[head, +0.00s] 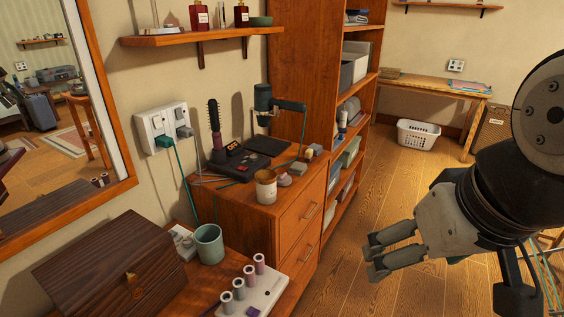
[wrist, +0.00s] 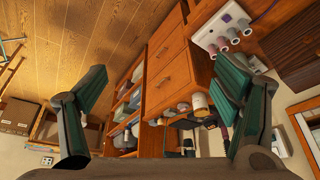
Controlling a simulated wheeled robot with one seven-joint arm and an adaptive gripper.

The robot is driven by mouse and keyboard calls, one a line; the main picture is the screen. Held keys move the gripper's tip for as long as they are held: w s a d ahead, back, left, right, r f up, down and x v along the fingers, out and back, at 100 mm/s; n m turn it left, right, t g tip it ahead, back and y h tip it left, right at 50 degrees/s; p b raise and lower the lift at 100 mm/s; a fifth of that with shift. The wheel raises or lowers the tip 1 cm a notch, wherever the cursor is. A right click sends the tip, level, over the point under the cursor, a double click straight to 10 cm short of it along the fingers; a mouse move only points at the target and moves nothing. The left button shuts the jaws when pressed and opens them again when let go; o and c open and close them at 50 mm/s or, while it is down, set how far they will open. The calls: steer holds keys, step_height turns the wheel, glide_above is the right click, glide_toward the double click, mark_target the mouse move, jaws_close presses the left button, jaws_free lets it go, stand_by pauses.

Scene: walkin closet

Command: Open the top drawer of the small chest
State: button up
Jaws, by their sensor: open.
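The small chest (head: 235,204) is orange-brown wood and stands against the wall in the head view. A lower drawer (head: 300,257) with a similar handle also looks shut. My gripper (head: 374,256) is open and empty, to the right of the chest and apart from it, over the floor. The wrist view shows the chest upside down between my spread fingers, its top drawer (wrist: 170,84) facing the camera at a distance.
On the chest stand a jar (head: 266,187), a hairbrush (head: 215,130) and several small items. A tall open shelf (head: 310,70) adjoins its far side. A dark wooden box (head: 110,270) and a tray of spools (head: 275,287) lie in front. Floor (head: 350,285) between chest and gripper is clear.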

steer(key=shift+o, duration=0.5)
steer(key=w+a+f+m+g+y+b, duration=0.1)
steer(key=w+a+f+m+y+b, duration=0.1)
steer(key=w, duration=0.5)
steer(key=w+a+f+m+g+y+b, duration=0.2)
steer(key=w+f+m+b, duration=0.1)
steer(key=w+f, duration=0.3)
steer(key=shift+w+f+m+b, duration=0.25)
steer(key=shift+w+m+b, duration=0.15)
steer(key=shift+w+b, duration=0.65)
steer(key=w+f+m+y+b, duration=0.3)
steer(key=w+f, duration=0.2)
steer(key=w, duration=0.3)
steer(key=w+f+m+y+b, duration=0.2)
steer(key=w+f+m, duration=0.1)
steer(key=w+f, duration=0.3)
steer(key=m+t+y+b, duration=0.6)
steer(key=m+t+b, duration=0.3)
steer(key=m+b, duration=0.35)
glide_toward(313, 211)
steer(key=shift+m, duration=0.25)
steer(key=x, duration=1)
steer(key=shift+w+f+p, duration=0.2)
steer(key=shift+w+p, duration=0.05)
steer(key=shift+p, duration=0.05)
